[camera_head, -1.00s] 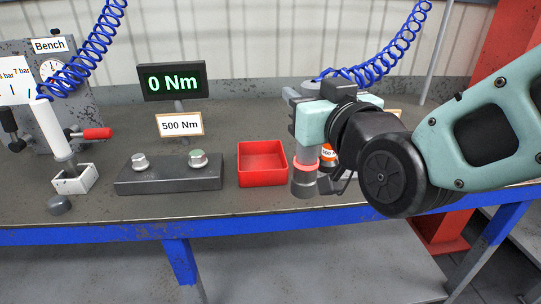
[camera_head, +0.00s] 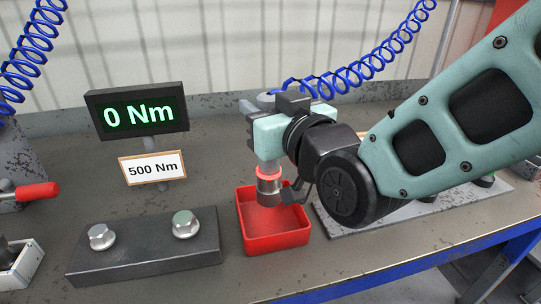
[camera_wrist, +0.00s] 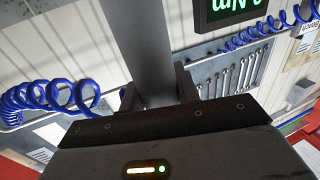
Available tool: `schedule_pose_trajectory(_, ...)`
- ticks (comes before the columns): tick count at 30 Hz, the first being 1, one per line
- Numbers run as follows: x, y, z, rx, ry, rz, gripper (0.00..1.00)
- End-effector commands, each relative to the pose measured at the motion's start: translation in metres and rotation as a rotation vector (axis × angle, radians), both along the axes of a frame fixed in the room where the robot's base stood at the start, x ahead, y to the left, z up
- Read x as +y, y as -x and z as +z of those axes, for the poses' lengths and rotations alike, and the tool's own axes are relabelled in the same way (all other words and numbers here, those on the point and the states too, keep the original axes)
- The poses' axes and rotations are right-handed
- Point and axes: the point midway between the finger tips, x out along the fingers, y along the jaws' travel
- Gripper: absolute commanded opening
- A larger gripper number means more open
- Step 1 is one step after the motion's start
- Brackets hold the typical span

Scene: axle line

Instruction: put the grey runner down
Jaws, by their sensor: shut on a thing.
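The grey runner (camera_head: 269,186) hangs upright in my gripper (camera_head: 255,112). It has a grey body, a red ring low down and a metal socket at its bottom end. My gripper is shut around its upper part. In the wrist view the runner's grey shaft (camera_wrist: 145,45) stands between the two dark jaws. In the head view the socket end overlaps the red tray (camera_head: 277,243) and seems to be over or inside it. I cannot tell whether it touches the tray floor. A blue coiled hose (camera_head: 340,83) runs at the runner's top.
A dark block with two bolts (camera_head: 145,251) lies left of the tray. Behind it stand a 0 Nm display (camera_head: 137,112) and a 500 Nm sign (camera_head: 152,168). A light plate (camera_head: 400,215) lies close right of the tray, partly behind my arm. A red-handled fixture (camera_head: 38,193) is far left.

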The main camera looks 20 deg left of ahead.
Motion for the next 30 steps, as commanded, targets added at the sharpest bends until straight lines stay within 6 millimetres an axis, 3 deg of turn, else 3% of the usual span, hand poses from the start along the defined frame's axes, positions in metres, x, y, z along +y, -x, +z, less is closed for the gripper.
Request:
schedule_pose_trajectory(15, 0.0, 0.0, -0.056, -0.002, -0.002, -0.001, 0.0)
schedule_pose_trajectory(27, 0.0, 0.0, -0.062, -0.003, -0.005, -0.001, 0.0)
schedule_pose_trajectory(28, 0.0, 0.0, -0.064, -0.001, -0.001, 0.0, 0.34)
schedule_pose_trajectory(30, 0.0, 0.0, -0.064, -0.001, -0.001, 0.0, 0.53)
